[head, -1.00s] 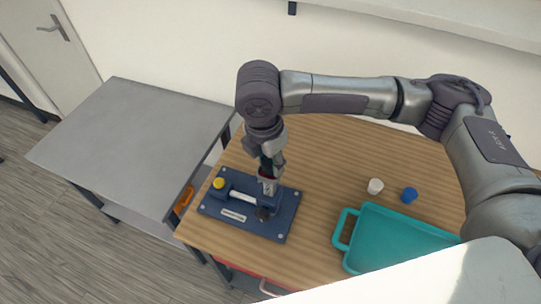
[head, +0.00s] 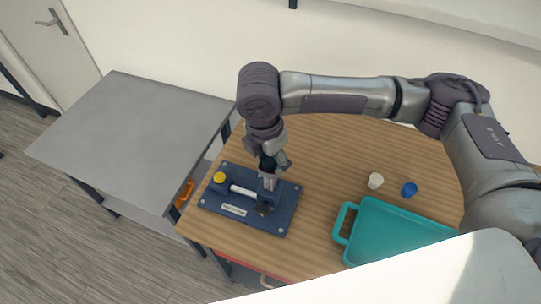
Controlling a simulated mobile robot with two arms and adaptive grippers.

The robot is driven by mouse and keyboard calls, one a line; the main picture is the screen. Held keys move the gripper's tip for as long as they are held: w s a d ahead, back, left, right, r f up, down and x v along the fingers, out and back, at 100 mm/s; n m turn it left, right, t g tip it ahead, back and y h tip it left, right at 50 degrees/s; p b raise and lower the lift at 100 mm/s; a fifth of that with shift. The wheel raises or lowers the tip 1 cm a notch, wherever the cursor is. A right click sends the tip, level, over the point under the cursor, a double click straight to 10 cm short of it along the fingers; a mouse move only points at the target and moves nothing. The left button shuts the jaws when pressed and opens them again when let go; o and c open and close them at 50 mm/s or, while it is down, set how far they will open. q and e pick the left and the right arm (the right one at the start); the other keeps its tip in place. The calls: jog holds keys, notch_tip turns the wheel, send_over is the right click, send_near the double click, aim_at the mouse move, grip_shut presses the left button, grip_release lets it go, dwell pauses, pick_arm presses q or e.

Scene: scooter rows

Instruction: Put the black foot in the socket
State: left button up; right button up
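A dark blue board (head: 287,212) lies on the wooden table. It carries a yellow foot (head: 219,178) at its far left corner, a white bar (head: 243,191) across its middle and a pale label. A small black piece (head: 263,210), which looks like the black foot, shows at the board's right part, just below my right gripper. My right gripper (head: 269,184) points down over the board, close to this piece. The fingertips are small and partly merge with the dark block behind them, so their opening and any grip are unclear. The socket is not clearly seen. My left gripper is out of view.
A white foot (head: 375,181) and a blue foot (head: 409,190) stand on the wooden table (head: 325,160) right of the board. A teal tray (head: 348,226) lies in front of them. A grey table (head: 135,135) stands to the left, with an orange object (head: 185,194) near its edge.

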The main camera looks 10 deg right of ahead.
aim_at(266, 160)
jog(key=shift+r, duration=0.1)
jog(key=shift+r, duration=0.5)
notch_tip(266, 160, up, 12)
jog(key=a+b, duration=0.1)
jog(key=b, duration=0.2)
jog(key=shift+s+a, duration=0.15)
jog(key=shift+s, duration=0.2)
jog(key=shift+f, duration=0.2)
dwell(0.6)
